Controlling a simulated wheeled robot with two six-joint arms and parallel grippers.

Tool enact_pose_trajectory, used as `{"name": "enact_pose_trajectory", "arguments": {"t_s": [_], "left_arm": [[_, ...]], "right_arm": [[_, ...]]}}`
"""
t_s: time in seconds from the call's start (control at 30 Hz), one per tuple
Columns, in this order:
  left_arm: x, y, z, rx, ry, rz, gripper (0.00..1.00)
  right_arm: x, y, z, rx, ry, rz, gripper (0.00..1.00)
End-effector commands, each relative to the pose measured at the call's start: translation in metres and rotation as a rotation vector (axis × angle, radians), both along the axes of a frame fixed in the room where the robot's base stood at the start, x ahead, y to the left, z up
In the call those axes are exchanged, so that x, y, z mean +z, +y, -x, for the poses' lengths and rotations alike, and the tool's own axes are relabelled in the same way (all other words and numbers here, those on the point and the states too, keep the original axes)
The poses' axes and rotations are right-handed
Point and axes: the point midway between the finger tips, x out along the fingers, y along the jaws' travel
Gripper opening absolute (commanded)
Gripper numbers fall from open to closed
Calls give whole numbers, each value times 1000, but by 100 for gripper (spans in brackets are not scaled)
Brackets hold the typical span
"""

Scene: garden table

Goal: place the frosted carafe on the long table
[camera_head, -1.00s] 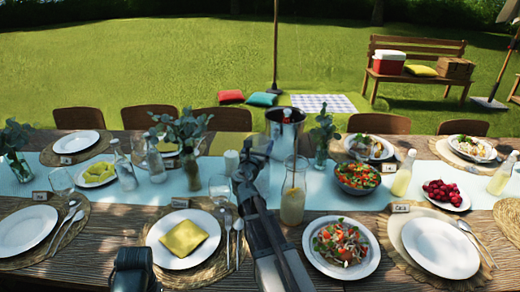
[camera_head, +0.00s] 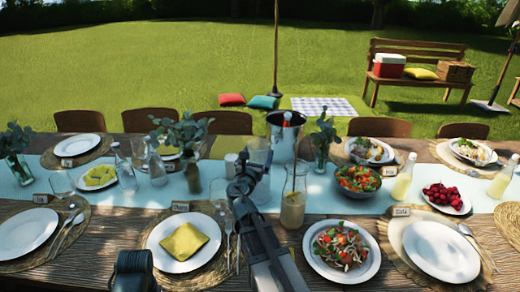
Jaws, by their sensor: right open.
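The frosted carafe (camera_head: 259,152) appears as a pale, translucent upright vessel on the long table (camera_head: 95,247), near the blue runner and just left of the metal ice bucket. Its lower part is hidden behind my right gripper (camera_head: 248,170). The right gripper is open, in front of the carafe; whether its fingers touch the carafe cannot be told. My left gripper is out of view; only a dark part of my left arm shows at the bottom edge.
A clear pitcher with pale drink (camera_head: 293,207) stands close to the right of my right arm. The ice bucket (camera_head: 283,145) and a green vase (camera_head: 192,177) flank the carafe. Plates, glasses and bottles crowd the table. A salad plate (camera_head: 313,258) lies right of my forearm.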

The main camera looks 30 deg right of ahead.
Motion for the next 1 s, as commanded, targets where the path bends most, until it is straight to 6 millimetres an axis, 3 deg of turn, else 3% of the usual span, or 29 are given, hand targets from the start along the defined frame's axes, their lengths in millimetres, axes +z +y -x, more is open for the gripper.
{"name": "enact_pose_trajectory", "arguments": {"t_s": [0.1, 0.4, 1.0], "left_arm": [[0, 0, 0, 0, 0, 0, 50], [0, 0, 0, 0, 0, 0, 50], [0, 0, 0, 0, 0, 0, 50]], "right_arm": [[0, 19, 23, 2, 0, 0, 100], [0, 46, 51, 1, 0, 0, 100], [0, 50, 54, 0, 0, 0, 100]]}}
